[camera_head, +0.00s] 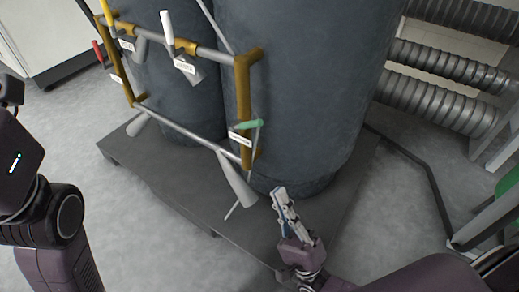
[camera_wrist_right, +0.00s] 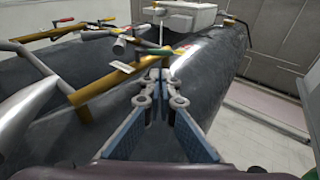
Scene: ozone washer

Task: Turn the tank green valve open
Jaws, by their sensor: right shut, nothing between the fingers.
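The green valve handle (camera_head: 246,125) sits at the lower right corner of the yellow and grey pipe frame (camera_head: 243,85), in front of a dark tank (camera_head: 310,90). In the right wrist view a small green handle (camera_wrist_right: 178,51) shows just beyond the fingertips. My right gripper (camera_head: 279,192) is shut and empty, low and to the right of the green handle, apart from it in the head view. It also shows in the right wrist view (camera_wrist_right: 160,75), fingers together. My left arm shows at the left edge, but its gripper fingers are not visible.
White (camera_head: 167,27), yellow (camera_head: 106,12) and red (camera_head: 98,52) handles sit on the same frame. The tanks stand on a dark platform (camera_head: 180,180). Ribbed ducts (camera_head: 440,65) are at right. Open floor (camera_head: 110,215) lies at front left.

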